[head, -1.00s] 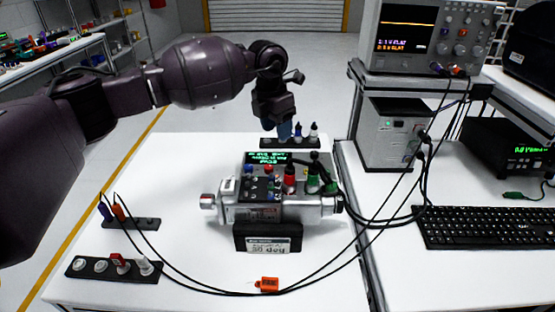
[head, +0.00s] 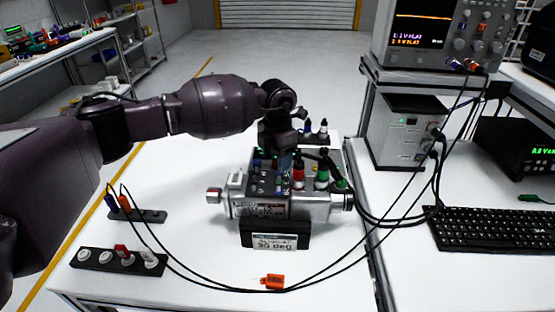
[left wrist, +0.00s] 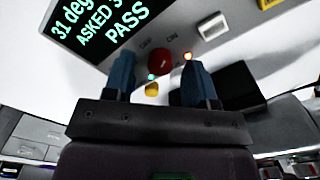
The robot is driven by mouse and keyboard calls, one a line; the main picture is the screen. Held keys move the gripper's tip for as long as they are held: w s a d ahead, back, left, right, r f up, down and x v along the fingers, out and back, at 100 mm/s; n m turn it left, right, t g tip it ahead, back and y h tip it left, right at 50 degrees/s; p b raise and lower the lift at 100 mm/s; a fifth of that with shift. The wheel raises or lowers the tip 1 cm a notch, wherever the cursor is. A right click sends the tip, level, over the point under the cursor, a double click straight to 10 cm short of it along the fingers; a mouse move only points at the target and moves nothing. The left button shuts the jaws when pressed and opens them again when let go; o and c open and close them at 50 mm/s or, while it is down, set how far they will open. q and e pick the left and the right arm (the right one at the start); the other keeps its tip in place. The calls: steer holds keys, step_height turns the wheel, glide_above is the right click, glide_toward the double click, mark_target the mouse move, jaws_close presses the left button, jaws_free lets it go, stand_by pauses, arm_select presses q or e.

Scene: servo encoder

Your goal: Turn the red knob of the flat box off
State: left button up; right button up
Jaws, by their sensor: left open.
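The flat box (left wrist: 178,22) is a grey panel in the left wrist view, with a lit display (left wrist: 105,20) reading "31 deg", "ASKED 3" and "PASS". Its round red knob (left wrist: 160,62) shows between the two blue fingertips of my left gripper (left wrist: 158,70). The fingers are open, with one on each side of the knob as seen there; I cannot tell whether they touch it. My right gripper is out of view.
Red and green plugs (head: 299,172) stand just right of the gripper, with black cables running right. A dark stand of small plugs (head: 318,135) is behind. A black label block (head: 274,233) stands in front. An orange tag (head: 272,281) lies near the table's front.

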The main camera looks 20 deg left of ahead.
arm_select(q)
steer(key=shift+f, duration=0.4)
